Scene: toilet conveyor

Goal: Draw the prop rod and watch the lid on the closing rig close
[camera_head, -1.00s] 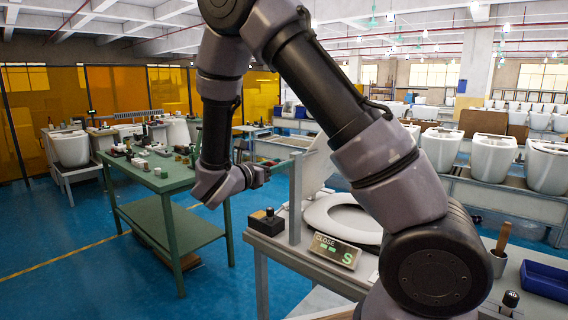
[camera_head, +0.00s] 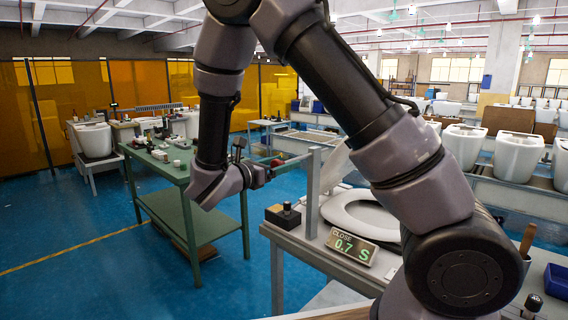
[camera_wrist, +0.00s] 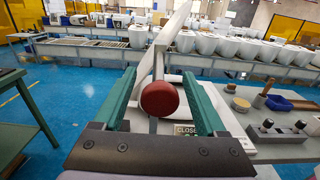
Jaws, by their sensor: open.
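My gripper (camera_wrist: 160,103) is open, its two green-padded fingers on either side of the round red knob of the prop rod (camera_wrist: 160,99). Whether a pad touches the knob I cannot tell. In the head view my gripper (camera_head: 287,163) is left of the closing rig's grey post (camera_head: 312,190). The white lid (camera_head: 335,167) stands raised and tilted behind the white seat ring (camera_head: 362,213); it also shows in the wrist view (camera_wrist: 180,27). The rig's display (camera_head: 352,247) reads CLOSE 0.7 S. The rod's far end is hard to make out.
A black control box with a knob (camera_head: 284,215) sits at the rig bench's left corner. A green table (camera_head: 160,170) with small parts stands at left. A blue tray (camera_head: 557,281) is at right. Blue floor lies open between table and bench.

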